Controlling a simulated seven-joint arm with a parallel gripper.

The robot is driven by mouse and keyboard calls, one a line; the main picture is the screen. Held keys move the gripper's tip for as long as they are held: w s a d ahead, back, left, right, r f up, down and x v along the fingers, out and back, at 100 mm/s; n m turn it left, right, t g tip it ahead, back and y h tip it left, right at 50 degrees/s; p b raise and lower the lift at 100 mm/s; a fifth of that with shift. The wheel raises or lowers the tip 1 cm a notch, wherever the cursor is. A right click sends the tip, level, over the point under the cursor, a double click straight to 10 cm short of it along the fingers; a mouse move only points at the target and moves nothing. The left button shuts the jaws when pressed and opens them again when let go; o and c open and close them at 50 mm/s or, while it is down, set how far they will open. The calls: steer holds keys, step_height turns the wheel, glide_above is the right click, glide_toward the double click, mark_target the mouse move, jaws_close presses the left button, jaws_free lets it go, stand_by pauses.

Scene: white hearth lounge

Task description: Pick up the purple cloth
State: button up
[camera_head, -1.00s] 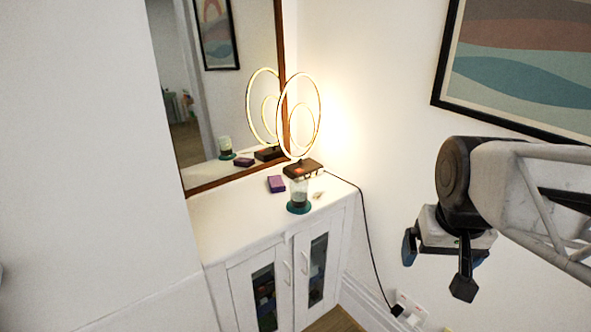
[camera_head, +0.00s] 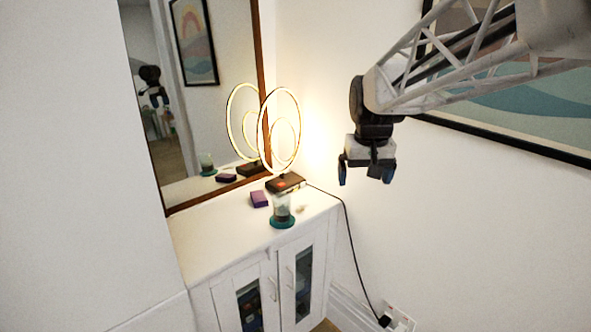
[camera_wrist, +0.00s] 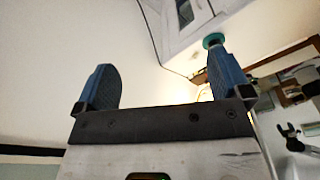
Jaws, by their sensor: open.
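The purple cloth (camera_head: 259,198) is a small folded block lying on the white cabinet top (camera_head: 215,235), near its back edge by the mirror. My gripper (camera_head: 366,180) is open and empty in the air, to the right of the cabinet and apart from the cloth. In the wrist view my gripper (camera_wrist: 160,85) shows two blue fingers spread wide with nothing between them. The cloth cannot be made out in the wrist view.
A glass jar on a teal base (camera_head: 282,215) stands just right of the cloth. A lit ring lamp (camera_head: 286,183) stands behind it, its black cord (camera_head: 352,235) running down the wall. A mirror (camera_head: 205,120) backs the cabinet. The cabinet top's front left is clear.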

steer(key=w+a+f, duration=0.1)
steer(key=w+a, duration=0.2)
steer(key=w, duration=0.4)
steer(key=w+a+f, duration=0.1)
steer(key=w+a, duration=0.3)
steer(key=w, duration=0.2)
steer(key=n+g, duration=0.2)
steer(key=n, duration=0.1)
glide_above(259, 197)
steer(key=f, duration=2.5)
steer(key=shift+d+f, duration=0.2)
steer(key=shift+a+f, duration=0.15)
steer(key=shift+f, duration=0.05)
steer(key=shift+f, duration=0.1)
steer(key=shift+f, duration=1.2)
steer(key=shift+f, duration=0.1)
steer(key=shift+f, duration=2.5)
